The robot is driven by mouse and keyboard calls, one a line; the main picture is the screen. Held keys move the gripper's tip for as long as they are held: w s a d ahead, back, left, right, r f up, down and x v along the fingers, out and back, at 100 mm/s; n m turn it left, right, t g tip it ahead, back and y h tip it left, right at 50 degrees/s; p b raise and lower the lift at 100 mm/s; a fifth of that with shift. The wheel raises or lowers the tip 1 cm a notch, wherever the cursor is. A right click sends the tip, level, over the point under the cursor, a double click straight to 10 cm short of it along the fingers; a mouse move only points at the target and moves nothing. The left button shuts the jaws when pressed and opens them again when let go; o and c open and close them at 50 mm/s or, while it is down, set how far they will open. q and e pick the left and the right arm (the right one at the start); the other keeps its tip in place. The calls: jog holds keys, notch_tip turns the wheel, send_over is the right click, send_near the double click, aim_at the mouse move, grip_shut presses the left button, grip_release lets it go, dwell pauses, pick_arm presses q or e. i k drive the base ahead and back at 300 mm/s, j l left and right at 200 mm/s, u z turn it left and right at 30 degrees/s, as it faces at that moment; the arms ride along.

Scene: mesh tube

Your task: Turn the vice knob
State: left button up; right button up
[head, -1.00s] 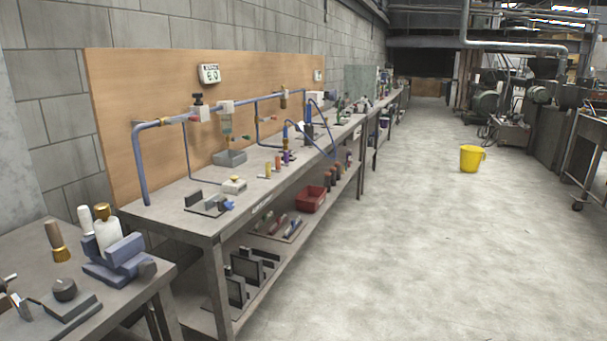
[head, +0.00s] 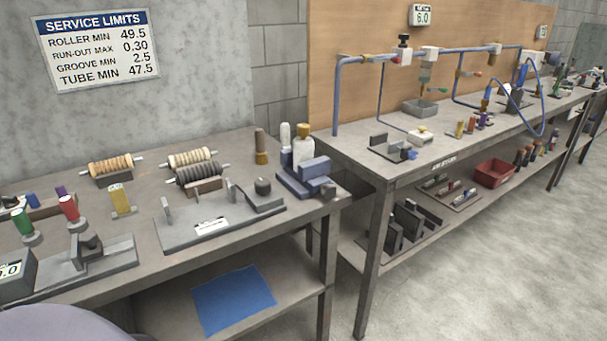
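A blue vice (head: 303,180) sits at the right corner of the near bench (head: 235,234). A white bottle with a brass-coloured cap (head: 303,148) stands at the vice, seemingly between its jaws. A small dark grey knob (head: 328,191) shows at the vice's front right end. Neither of my grippers is in view, and nothing of mine touches the vice.
A second bench (head: 400,176) stands right; open floor (head: 500,270) lies in front.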

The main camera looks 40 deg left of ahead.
aim_at(328, 192)
jog(key=i+l+u, duration=0.1)
jog(key=u, duration=0.3)
jog(key=i+l+u, duration=0.1)
jog(key=u, duration=0.3)
jog(key=l+u, duration=0.15)
jog(key=u, duration=0.25)
jog(key=i+l+u, duration=0.2)
jog(key=l, duration=0.15)
jog(key=l+u, duration=0.2)
jog(key=l, duration=0.2)
jog(key=l+u, duration=0.15)
jog(key=l, duration=0.6)
